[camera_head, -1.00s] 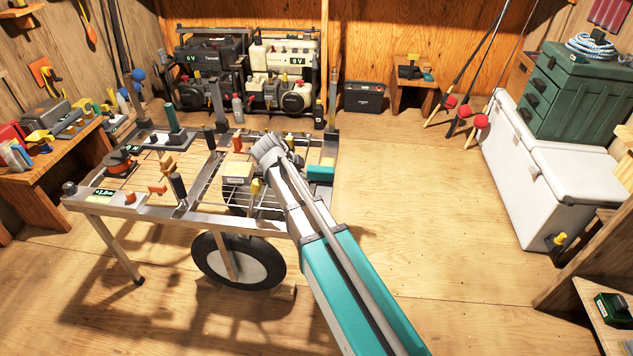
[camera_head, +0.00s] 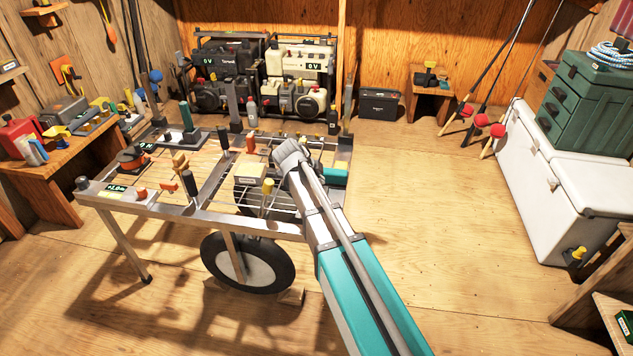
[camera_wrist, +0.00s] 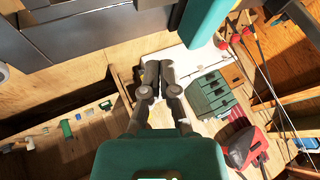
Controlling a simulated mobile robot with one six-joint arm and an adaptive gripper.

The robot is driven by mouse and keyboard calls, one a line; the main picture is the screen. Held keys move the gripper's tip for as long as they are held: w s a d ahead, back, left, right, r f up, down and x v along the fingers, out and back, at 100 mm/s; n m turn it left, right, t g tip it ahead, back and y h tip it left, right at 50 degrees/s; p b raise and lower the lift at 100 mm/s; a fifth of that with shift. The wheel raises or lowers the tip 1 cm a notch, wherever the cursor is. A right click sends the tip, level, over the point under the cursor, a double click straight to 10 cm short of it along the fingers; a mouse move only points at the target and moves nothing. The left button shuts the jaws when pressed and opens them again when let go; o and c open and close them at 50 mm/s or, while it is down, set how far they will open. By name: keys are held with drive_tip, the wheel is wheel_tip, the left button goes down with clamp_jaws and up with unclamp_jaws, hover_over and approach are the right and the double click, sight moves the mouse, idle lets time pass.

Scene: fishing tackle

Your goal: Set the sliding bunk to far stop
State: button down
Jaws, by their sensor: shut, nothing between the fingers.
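A metal-framed trailer (camera_head: 250,221) with a wheel stands left of centre in the head view. I cannot tell for sure which of its parts is the sliding bunk; several posts, knobs and blocks sit on it, including a teal block (camera_head: 334,177) at its right end. My arm reaches up over the trailer's right half and hides part of it. The fingers of my gripper do not show clearly there. In the wrist view my gripper (camera_wrist: 158,72) is shut, with its fingers close together and nothing seen between them. No trailer part is clearly at the fingertips.
A white cooler (camera_head: 545,187) bearing a green tackle box (camera_head: 592,105) stands at the right. A wooden bench (camera_head: 75,152) with tools is at the left. Pumps or motors (camera_head: 298,92) on a rack stand behind the trailer. The floor between trailer and cooler is clear.

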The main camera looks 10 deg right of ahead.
sight(335, 182)
drive_tip(key=b+x, duration=0.5)
drive_tip(key=x, duration=0.2)
drive_tip(key=shift+a, duration=0.1)
drive_tip(key=shift+w+d+r, duration=0.1)
drive_tip(key=shift+w+d, duration=0.05)
drive_tip(key=shift+w, duration=0.45)
drive_tip(key=shift+w+d+r, duration=0.15)
drive_tip(key=shift+w, duration=0.45)
drive_tip(key=shift+w+d, duration=0.25)
drive_tip(key=shift+w, duration=0.4)
drive_tip(key=w+d, duration=0.1)
drive_tip(key=w, duration=0.2)
drive_tip(key=w+d, duration=0.1)
drive_tip(key=w, duration=0.3)
drive_tip(key=w+d, duration=0.1)
drive_tip(key=w, duration=0.2)
drive_tip(key=shift+w+d, duration=0.2)
drive_tip(key=shift+w, duration=0.2)
drive_tip(key=shift+w+d, duration=0.15)
drive_tip(key=shift+w, duration=0.2)
